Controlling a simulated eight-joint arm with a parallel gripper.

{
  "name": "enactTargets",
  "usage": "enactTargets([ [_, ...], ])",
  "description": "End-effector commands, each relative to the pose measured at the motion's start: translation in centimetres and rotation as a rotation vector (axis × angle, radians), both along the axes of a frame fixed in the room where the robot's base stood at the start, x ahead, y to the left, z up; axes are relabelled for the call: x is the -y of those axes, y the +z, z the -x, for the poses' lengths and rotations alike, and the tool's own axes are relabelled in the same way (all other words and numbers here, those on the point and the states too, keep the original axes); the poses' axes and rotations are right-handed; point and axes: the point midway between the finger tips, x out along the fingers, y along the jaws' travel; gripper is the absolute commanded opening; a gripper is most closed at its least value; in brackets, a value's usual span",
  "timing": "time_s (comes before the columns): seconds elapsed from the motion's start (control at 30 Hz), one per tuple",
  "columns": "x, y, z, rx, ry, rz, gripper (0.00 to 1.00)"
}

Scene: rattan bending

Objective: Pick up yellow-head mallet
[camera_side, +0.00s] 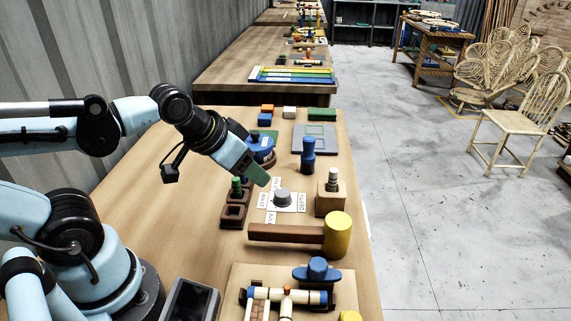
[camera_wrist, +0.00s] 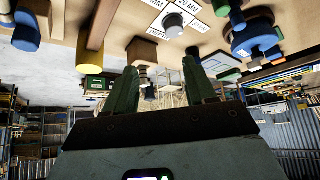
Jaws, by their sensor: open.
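The yellow-head mallet lies on its side on the bench in the side view, its brown handle (camera_side: 285,234) pointing left and its yellow head (camera_side: 338,235) at the right. My gripper (camera_side: 261,179) is in the air above the bench, farther back than the mallet and apart from it. In the wrist view my two green fingers (camera_wrist: 163,75) are spread with nothing between them. A brown bar at the upper left of that view may be the mallet handle, but I cannot tell for sure.
A grey knob (camera_side: 283,197) with white label cards stands behind the mallet. A wooden block with a peg (camera_side: 331,198) is close behind the head. A brown holder (camera_side: 234,214) stands near the handle's left end. A board with a jig (camera_side: 253,272) lies in front.

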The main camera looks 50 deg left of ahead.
Motion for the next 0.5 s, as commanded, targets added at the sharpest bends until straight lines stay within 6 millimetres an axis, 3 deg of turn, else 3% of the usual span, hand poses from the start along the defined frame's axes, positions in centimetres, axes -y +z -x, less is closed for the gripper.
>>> enactTargets([
  [0.17, 1.5, -0.1, -0.7, -0.057, -0.136, -0.027, 0.55],
  [0.5, 6.8, -1.2, -2.6, -0.198, -0.648, -0.082, 0.55],
])
